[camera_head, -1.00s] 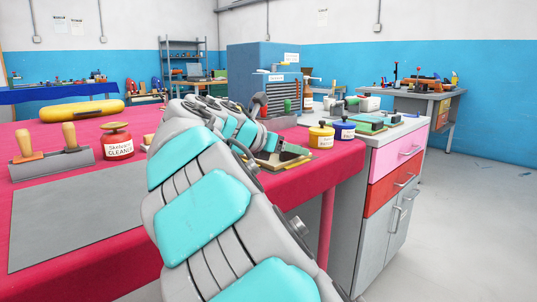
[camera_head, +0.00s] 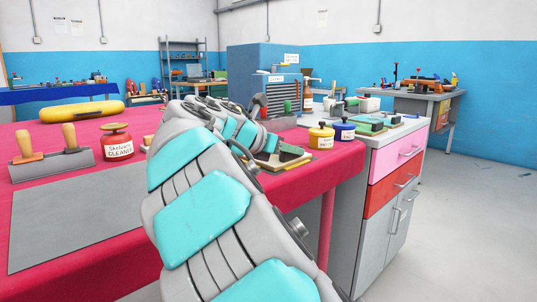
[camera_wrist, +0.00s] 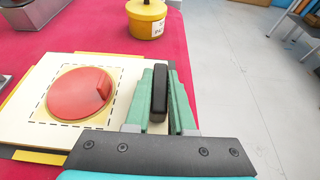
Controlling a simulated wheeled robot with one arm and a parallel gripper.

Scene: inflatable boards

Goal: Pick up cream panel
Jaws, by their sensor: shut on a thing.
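The cream panel (camera_wrist: 123,72) lies at the left of the wrist view, with a red round piece (camera_wrist: 78,94) inside a dashed square on it. A black upright handle (camera_wrist: 159,92) stands at its right side. My gripper (camera_wrist: 162,98) has its green fingers on both sides of this handle and is shut on it. The fingers hide the handle's foot, so its join to the panel is not clear. In the head view the panel (camera_head: 294,161) shows small near the right edge of the red table, and my arm covers part of it.
A yellow jar (camera_wrist: 147,18) stands beyond the panel, and a blue jar (camera_head: 341,131) is near it in the head view. A grey drawer cabinet (camera_head: 385,160) adjoins the red table (camera_head: 140,265).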

